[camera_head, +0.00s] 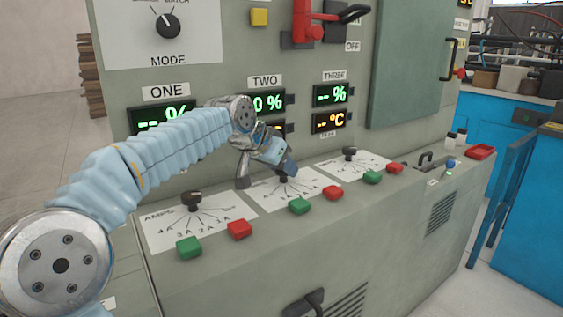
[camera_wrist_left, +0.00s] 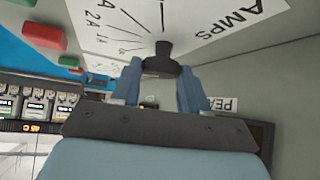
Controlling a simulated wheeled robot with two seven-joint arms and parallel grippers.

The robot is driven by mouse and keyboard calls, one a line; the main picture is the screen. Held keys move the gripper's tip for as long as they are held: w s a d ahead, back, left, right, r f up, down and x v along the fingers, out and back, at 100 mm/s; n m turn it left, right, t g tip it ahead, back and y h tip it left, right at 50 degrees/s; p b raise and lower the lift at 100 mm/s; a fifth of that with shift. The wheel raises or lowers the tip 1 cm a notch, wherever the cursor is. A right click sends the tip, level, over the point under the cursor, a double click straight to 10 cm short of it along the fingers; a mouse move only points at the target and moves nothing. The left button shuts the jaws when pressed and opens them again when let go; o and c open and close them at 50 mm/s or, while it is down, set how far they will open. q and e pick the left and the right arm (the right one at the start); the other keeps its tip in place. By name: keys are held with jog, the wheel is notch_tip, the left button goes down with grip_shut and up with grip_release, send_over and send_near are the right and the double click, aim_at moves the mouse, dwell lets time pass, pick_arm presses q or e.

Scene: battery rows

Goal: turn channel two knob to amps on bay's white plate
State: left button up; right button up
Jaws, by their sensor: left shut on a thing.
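The channel two knob (camera_head: 287,179) is a dark knob on the middle white plate (camera_head: 262,201), on the sloped desk below the TWO displays. The plate has fanned lines and amp labels. My left gripper (camera_head: 279,163) reaches down over this knob and partly covers it and the plate. In the left wrist view the dark knob (camera_wrist_left: 160,56) sits between the two blue fingertips, and my left gripper (camera_wrist_left: 160,76) is shut on it. The word AMPS shows on the white plate (camera_wrist_left: 195,22) there. The knob's pointing direction is unclear. My right gripper is not in view.
Similar plates with knobs stand left (camera_head: 191,200) and right (camera_head: 349,153). Green (camera_head: 299,206) and red (camera_head: 333,193) buttons line the desk front close to the plates. A red lever (camera_head: 303,22) and a MODE knob (camera_head: 168,26) are on the upright panel above.

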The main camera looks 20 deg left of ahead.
pick_arm(q)
jog(key=shift+m+h, duration=0.3)
jog(key=shift+m, duration=0.1)
jog(key=o, duration=1)
jog(key=v, duration=1.3)
jog(key=shift+s+r+p, duration=0.2)
jog(key=shift+r+p, duration=0.1)
jog(key=shift+r, duration=0.05)
jog(key=shift+a, duration=0.1)
